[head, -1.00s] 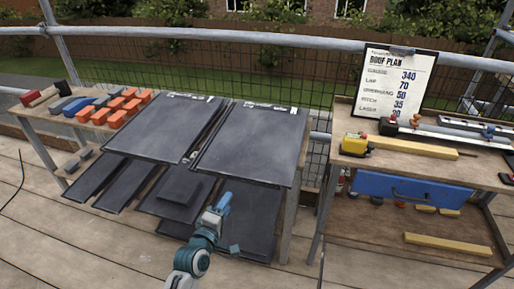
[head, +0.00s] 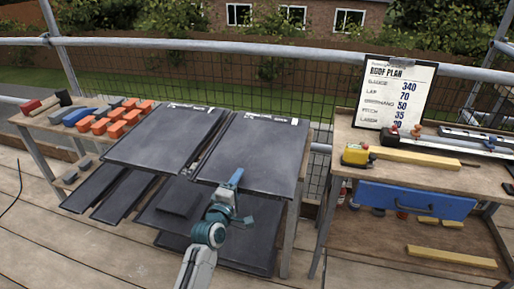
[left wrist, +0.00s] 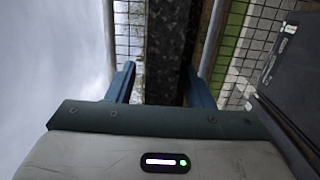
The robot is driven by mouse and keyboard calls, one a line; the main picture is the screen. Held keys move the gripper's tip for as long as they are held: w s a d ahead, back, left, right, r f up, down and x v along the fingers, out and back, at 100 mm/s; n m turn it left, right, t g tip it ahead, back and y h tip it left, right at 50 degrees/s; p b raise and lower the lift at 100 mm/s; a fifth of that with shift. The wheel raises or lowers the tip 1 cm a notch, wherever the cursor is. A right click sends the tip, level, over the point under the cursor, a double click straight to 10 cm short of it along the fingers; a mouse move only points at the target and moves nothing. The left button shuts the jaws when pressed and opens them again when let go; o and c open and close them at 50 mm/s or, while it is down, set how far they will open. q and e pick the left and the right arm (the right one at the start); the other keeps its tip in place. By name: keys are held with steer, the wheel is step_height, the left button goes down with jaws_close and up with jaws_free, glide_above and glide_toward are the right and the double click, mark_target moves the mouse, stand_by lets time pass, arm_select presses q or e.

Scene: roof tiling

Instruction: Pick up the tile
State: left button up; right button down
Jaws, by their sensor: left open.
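Two large dark slate tiles lie side by side on the left table, a left tile (head: 165,140) and a right tile (head: 258,150). Both have pale marks along the far edge. My left gripper (head: 236,196) is open at the front edge of the right tile. In the left wrist view, the open fingers (left wrist: 160,88) stand on either side of a dark speckled band, which looks like a tile edge. I cannot tell whether they touch it. A smooth grey surface fills the left of that view. My right gripper is not in view.
More dark tiles lie on the low shelf (head: 262,240). Orange blocks (head: 118,128) sit at the table's left end. A right-hand bench holds a roof plan board (head: 393,95), a yellow device (head: 356,155) and a blue case (head: 415,199). A rail and mesh fence stand behind.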

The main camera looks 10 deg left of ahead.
arm_select(q)
steer(key=shift+w, duration=0.35)
steer(key=shift+c, duration=0.5)
jaws_close()
stand_by(0.7)
steer(key=shift+r, duration=0.15)
